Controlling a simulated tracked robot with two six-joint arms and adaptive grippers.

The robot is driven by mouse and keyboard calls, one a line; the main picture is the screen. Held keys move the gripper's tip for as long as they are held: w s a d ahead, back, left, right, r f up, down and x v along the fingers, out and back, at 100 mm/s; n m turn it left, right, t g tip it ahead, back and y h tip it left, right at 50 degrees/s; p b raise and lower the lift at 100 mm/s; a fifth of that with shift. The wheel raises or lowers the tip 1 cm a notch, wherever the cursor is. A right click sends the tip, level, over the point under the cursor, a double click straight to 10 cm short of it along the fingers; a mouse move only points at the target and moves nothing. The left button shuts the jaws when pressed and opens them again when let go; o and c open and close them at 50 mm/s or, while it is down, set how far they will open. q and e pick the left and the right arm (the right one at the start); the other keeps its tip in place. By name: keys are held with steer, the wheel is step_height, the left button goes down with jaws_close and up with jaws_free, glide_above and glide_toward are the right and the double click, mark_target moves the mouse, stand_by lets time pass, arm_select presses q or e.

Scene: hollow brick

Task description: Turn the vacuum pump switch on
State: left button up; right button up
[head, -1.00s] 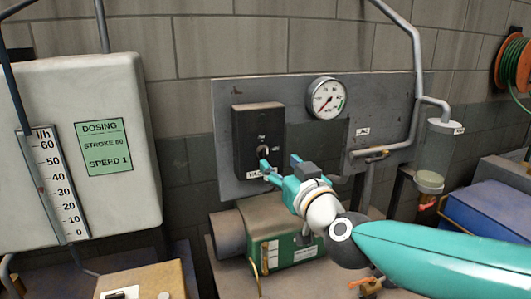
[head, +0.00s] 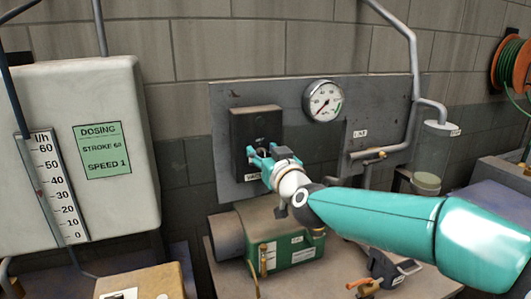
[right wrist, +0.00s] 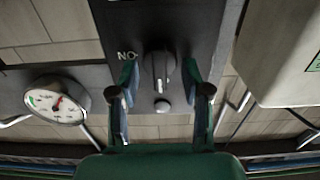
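The vacuum pump switch is a rotary knob on a dark box (head: 245,128) on the grey wall panel. In the right wrist view the grey knob (right wrist: 159,66) lies between the two fingers of my right gripper (right wrist: 160,78), with a gap visible on each side. White lettering shows on the box beside the knob. In the head view my right gripper (head: 262,154) is at the front of the box and hides most of the knob. It is open. I cannot tell how deep the knob sits between the fingertips. My left gripper is out of view.
A pressure gauge (head: 323,101) and a grey pipe (head: 416,65) are on the panel to the right. The green pump (head: 283,239) stands below the switch. A white dosing unit (head: 105,200) stands at the left, and a hose reel (head: 511,65) hangs at the far right.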

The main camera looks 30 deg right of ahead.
jaws_close()
steer(key=shift+d, duration=0.1)
steer(key=shift+m, duration=0.3)
steer(key=m+b, duration=0.2)
steer(key=m, duration=0.1)
steer(key=shift+s+d+f, duration=0.1)
steer(key=shift+d, duration=0.05)
steer(key=shift+d+f+m+b, duration=0.2)
steer(key=shift+m+b, duration=0.95)
steer(key=shift+m, duration=1.25)
steer(key=shift+d+f+m+b, duration=0.15)
steer(key=shift+f+m+b, duration=0.2)
steer(key=shift+m+b, duration=1.45)
steer(key=shift+d+f+m+b, duration=0.2)
steer(key=shift+m+b, duration=0.3)
steer(key=shift+m, duration=2.5)
steer(key=shift+a+f, duration=0.1)
